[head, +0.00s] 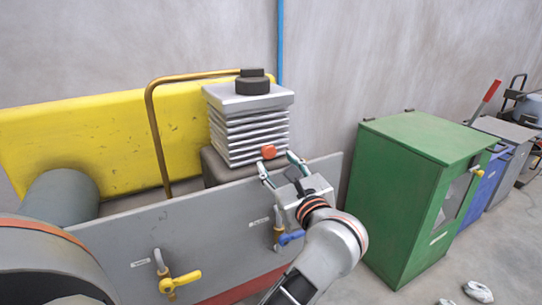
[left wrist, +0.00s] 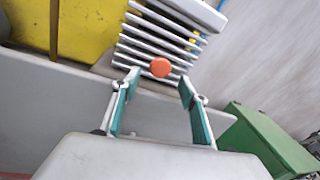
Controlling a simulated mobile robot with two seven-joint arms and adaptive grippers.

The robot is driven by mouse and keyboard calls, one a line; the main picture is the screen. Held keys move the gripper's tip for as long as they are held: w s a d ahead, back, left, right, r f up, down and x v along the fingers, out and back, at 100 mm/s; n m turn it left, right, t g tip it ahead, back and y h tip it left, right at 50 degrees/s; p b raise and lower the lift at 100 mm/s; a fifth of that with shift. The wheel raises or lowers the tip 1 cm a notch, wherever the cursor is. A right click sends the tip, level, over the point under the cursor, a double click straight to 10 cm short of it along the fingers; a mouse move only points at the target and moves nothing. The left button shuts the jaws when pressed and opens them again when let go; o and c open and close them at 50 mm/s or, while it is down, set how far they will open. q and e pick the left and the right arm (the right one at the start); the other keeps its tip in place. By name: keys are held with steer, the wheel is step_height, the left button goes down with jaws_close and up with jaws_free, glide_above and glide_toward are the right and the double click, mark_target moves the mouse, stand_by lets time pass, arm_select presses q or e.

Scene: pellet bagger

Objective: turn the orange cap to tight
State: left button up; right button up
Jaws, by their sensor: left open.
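The orange cap (head: 268,152) is a small round knob on the lower front of the silver finned block. In the left wrist view the orange cap (left wrist: 160,68) shows between and just beyond the fingertips. My left gripper (head: 277,164) is open, with its teal-lined fingers pointing at the cap. In the left wrist view the left gripper (left wrist: 159,77) has its two fingers spread on either side of the cap. It holds nothing, and I cannot tell whether the tips reach past the cap's face. My right gripper is not in view.
The finned block (head: 245,125) stands behind a grey panel (head: 205,235), whose upper edge passes below the cap. The panel carries a yellow valve handle (head: 180,282) and a blue one (head: 291,237). A green cabinet (head: 395,200) stands to the right. A brass pipe (head: 155,130) rises at left.

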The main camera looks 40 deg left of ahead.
mark_target(270, 154)
arm_select(q)
steer(key=x, duration=0.6)
steer(key=shift+w+a, duration=0.1)
steer(key=shift+a, duration=0.1)
steer(key=c, duration=1.1)
